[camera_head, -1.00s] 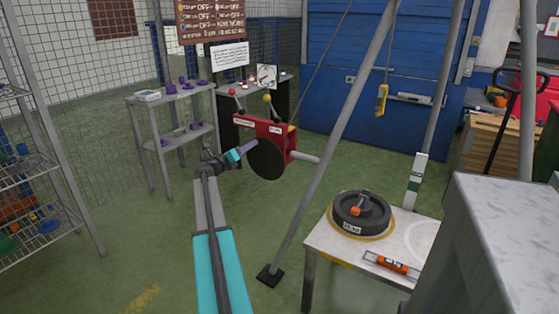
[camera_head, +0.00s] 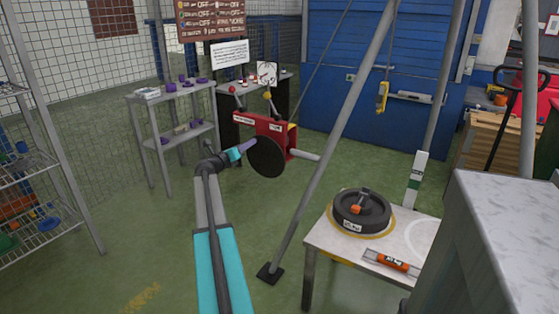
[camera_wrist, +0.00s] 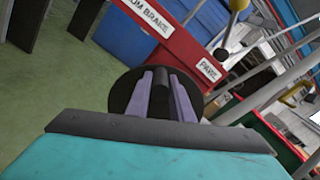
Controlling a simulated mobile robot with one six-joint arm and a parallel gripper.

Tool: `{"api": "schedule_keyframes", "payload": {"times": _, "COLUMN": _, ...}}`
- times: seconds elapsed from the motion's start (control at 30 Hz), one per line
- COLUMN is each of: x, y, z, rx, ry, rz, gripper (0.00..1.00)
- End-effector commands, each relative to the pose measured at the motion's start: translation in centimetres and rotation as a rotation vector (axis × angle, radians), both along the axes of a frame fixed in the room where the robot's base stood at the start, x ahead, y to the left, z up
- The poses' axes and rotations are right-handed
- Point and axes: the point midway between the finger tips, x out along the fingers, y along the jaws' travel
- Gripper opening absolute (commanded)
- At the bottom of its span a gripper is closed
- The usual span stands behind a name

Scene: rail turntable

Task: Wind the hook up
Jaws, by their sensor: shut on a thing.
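The yellow hook (camera_head: 382,97) hangs on a line at the back, in front of the blue shutter. The red winch (camera_head: 259,127) stands by the frame leg, with a round black disc (camera_head: 268,160) on its near side. It also shows in the wrist view (camera_wrist: 182,46), with labels reading "drum brake" and "pawl". A red-knobbed lever (camera_head: 232,91) and a yellow-knobbed lever (camera_head: 267,96) rise from it. My gripper (camera_head: 246,147) is at the disc. In the wrist view its purple fingers are shut on a dark crank handle (camera_wrist: 160,95), which they partly hide.
A grey frame leg (camera_head: 325,150) slants past the winch on the right. A white table (camera_head: 325,239) bears a black round weight (camera_head: 350,222) and an orange tool (camera_head: 391,262). Grey shelves (camera_head: 147,143) stand at back left. The green floor between is clear.

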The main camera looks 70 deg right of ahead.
Motion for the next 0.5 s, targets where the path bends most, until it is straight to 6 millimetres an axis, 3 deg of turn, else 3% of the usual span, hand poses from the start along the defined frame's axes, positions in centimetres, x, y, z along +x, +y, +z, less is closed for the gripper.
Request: {"api": "schedule_keyframes", "payload": {"times": 0.5, "x": -2.5, "y": 0.6, "z": 1.0, "rx": -0.063, "ry": -0.233, "rz": -0.012, "gripper": 0.00}}
